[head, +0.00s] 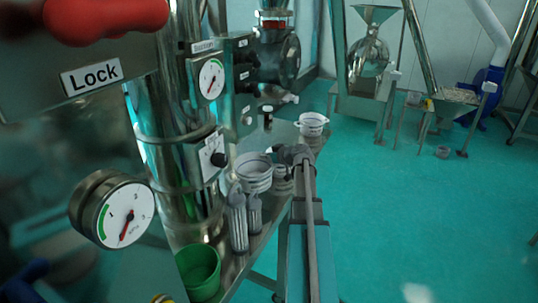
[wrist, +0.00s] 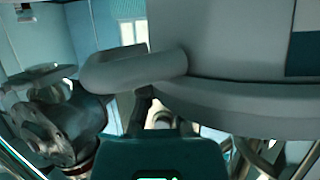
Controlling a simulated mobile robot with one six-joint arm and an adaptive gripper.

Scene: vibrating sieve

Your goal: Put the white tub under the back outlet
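A white tub (head: 313,124) with small dark marks stands near the far end of the metal shelf in the head view. In the wrist view a large pale rounded body (wrist: 235,95) with a thick handle-like lug (wrist: 130,69) fills the upper right, very close; it looks like this tub. My gripper (head: 297,153) is on the near side of the tub in the head view. Its fingers are small and dark there, and in the wrist view they are mostly hidden under the lug. I cannot tell whether they touch or hold it. The back outlet is not clearly identifiable.
Wider white ringed containers (head: 253,172), smaller cups (head: 282,182) and grey ribbed bottles (head: 238,218) crowd the shelf beside my arm. A green tub (head: 199,270) is at the near end. The steel machine column (head: 180,150) with gauges rises at left. Open teal floor (head: 420,200) lies right.

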